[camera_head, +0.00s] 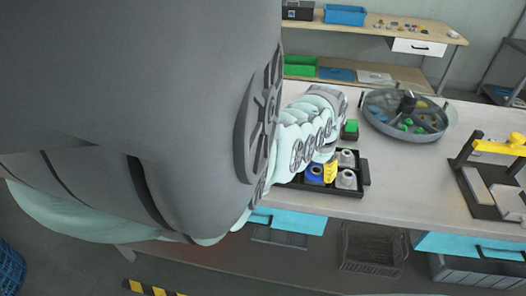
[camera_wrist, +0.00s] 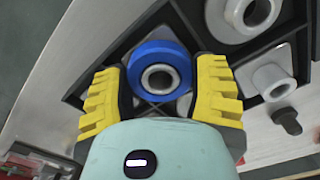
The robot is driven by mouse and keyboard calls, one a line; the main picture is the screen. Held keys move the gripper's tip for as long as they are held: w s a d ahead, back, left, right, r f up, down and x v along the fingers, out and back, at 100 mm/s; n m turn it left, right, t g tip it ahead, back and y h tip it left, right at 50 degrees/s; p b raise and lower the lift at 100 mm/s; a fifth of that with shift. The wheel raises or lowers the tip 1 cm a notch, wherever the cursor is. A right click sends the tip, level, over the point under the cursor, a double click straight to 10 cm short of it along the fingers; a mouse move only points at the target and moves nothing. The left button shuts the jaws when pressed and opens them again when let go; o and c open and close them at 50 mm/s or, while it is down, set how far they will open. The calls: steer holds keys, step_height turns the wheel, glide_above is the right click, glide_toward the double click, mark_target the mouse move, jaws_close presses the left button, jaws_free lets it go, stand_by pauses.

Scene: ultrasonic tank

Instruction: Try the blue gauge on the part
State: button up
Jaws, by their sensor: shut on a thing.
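The blue gauge (camera_wrist: 140,66) is a thick ring in the wrist view, between the two yellow fingers of my gripper (camera_wrist: 161,70). My gripper is shut on it. A grey metal collar (camera_wrist: 159,79) with a dark hole shows inside the ring; I cannot tell how far the ring sits down around it. In the head view the blue gauge (camera_head: 313,173) is low over the black tray (camera_head: 364,172), beside a yellow finger (camera_head: 331,170). My arm hides the tray's left side.
Grey flanged pieces (camera_head: 346,179) stand in the tray close to the right finger. A green block (camera_head: 350,128) lies behind the tray. A round divided dish (camera_head: 446,116) and a yellow-armed stand (camera_head: 500,148) are further right. Bare bench lies between them.

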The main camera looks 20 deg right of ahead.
steer(key=shift+f, duration=0.35)
steer(key=shift+r, duration=0.15)
stand_by(1.2)
steer(key=shift+w+r+p, duration=0.1)
steer(key=shift+r+p, duration=2.1)
steer(key=shift+r, duration=0.6)
step_height(320, 180, up, 4)
steer(key=p, duration=0.3)
steer(key=shift+a, duration=0.1)
